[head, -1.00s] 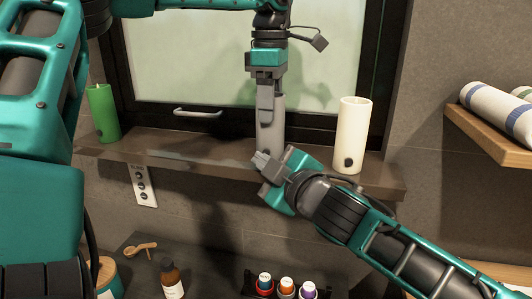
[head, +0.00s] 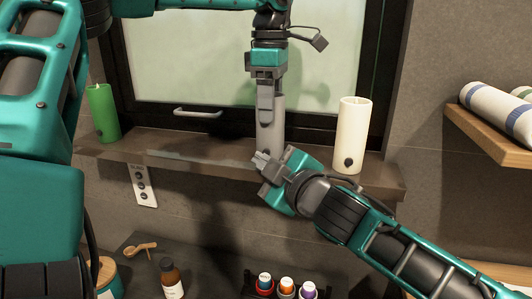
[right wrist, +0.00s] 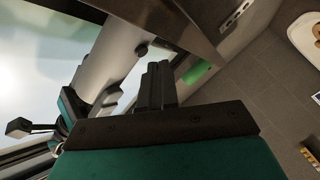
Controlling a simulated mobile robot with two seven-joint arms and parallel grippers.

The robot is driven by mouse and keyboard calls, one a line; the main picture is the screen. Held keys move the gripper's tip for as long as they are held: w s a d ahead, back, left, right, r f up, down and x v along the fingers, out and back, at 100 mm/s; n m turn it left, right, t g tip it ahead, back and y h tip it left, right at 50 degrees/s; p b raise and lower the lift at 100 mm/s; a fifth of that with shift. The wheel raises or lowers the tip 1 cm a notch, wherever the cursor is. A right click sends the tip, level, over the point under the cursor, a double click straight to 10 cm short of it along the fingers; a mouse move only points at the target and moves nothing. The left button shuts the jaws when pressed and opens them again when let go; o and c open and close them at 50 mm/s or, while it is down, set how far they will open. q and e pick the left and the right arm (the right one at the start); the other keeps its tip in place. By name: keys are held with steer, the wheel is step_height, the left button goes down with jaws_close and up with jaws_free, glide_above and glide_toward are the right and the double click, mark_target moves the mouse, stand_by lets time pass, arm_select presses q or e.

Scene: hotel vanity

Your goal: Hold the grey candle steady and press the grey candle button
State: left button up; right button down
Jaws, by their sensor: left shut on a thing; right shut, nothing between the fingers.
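The grey candle (head: 277,132) stands upright on the wooden shelf in front of the window. My left gripper (head: 266,108) comes down from above and is shut on its upper part. My right gripper (head: 259,160) is shut and empty, with its fingertips in front of the candle's lower part. In the right wrist view, the grey candle (right wrist: 110,55) shows with its dark round button (right wrist: 142,49) near its base. The closed right fingers (right wrist: 155,75) are close to the button but appear apart from it. In the head view the button is hidden behind the right gripper.
A white candle (head: 354,130) with a dark button stands right of the grey one, above my right forearm. A green candle (head: 103,113) stands at the shelf's left end. The shelf (head: 190,152) is clear between green and grey candles. Bottles (head: 286,287) stand below.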

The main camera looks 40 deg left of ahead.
stand_by(0.3)
steer(key=shift+w+a, duration=0.2)
steer(key=shift+w, duration=0.15)
steer(key=shift+w+a, duration=0.2)
steer(key=shift+w, duration=0.1)
stand_by(0.8)
steer(key=shift+s+d, duration=0.45)
steer(key=shift+s, duration=0.2)
steer(key=shift+s+d, duration=0.4)
steer(key=shift+s, duration=0.35)
steer(key=shift+s+d, duration=0.4)
steer(key=shift+s, duration=0.3)
steer(key=shift+s+d, duration=0.4)
steer(key=shift+s, duration=0.35)
arm_select(q)
steer(key=o, duration=1.3)
steer(key=shift+c, duration=0.2)
